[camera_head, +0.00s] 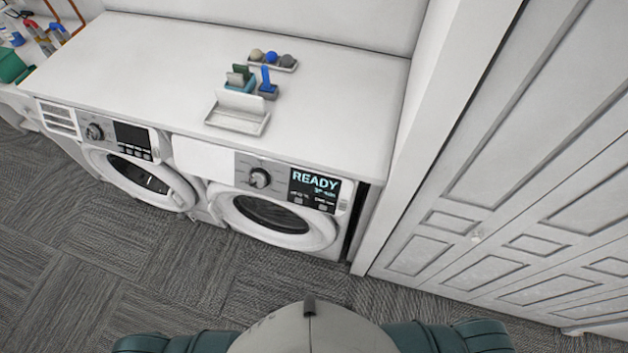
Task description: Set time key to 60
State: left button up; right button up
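A white front-loading machine (215,199) stands under the right part of the white counter. Its dark display (315,188) reads "READY" in large letters, with a smaller line below that seems to give minutes but is too small to read surely. Small keys (298,201) sit under the display, with labels too small to read. A round knob (260,178) is left of the display. The round door of this machine looks shut. Neither of my grippers is in view; only my own body shows at the bottom edge.
A second machine (172,143) stands to the left, with a dark blank screen (132,135). A white panelled door (470,220) is at the right. Carpet floor (180,265) before the machines is clear.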

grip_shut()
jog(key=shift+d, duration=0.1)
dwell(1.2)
